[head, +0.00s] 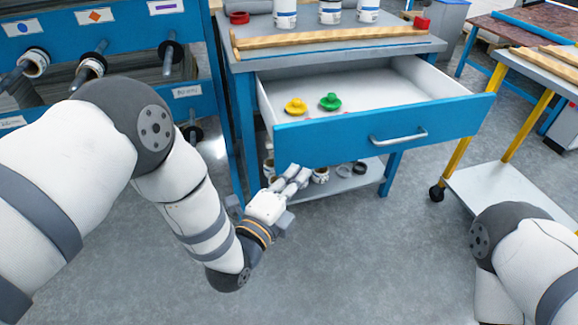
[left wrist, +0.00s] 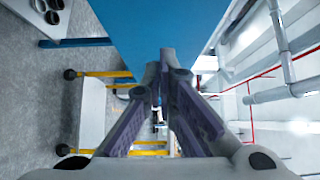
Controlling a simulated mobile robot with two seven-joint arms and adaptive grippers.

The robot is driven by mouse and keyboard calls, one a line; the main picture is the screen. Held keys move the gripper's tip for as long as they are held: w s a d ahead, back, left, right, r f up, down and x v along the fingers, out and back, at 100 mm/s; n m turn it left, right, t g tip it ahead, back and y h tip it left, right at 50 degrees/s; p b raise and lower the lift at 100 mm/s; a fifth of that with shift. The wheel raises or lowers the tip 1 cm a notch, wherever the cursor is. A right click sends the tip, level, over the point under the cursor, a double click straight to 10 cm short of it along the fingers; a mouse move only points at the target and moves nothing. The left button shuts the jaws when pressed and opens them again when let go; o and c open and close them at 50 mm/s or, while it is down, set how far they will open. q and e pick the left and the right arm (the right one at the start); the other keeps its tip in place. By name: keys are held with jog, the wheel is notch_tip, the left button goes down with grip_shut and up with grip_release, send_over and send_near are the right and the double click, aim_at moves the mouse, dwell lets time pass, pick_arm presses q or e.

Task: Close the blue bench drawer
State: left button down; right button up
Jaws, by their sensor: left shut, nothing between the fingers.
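The blue bench drawer (head: 385,127) is pulled out of the workbench, and its white inside (head: 375,90) shows. It has a grey bar handle (head: 400,137) on its front. A yellow knob-like piece (head: 296,106) and a green one (head: 330,101) lie in it. My left gripper (head: 300,174) is just below the lower left part of the drawer front, shut and empty; whether it touches is unclear. In the left wrist view its fingers (left wrist: 165,75) meet close to a blue panel (left wrist: 155,25), likely the drawer front. My right gripper is not in view; only its arm shows.
The bench top (head: 330,45) holds white containers, a red ring and a wooden strip. A lower shelf (head: 335,185) carries several small jars and rings. A blue roll rack (head: 110,15) stands left, a yellow-legged cart (head: 500,180) right. Floor in front is clear.

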pick_arm(q)
jog(key=shift+w+a, duration=0.25)
jog(key=shift+w, duration=0.35)
jog(key=shift+w+a, duration=0.25)
jog(key=shift+w, duration=0.35)
jog(key=shift+w+a, duration=0.25)
jog(key=shift+w, duration=0.35)
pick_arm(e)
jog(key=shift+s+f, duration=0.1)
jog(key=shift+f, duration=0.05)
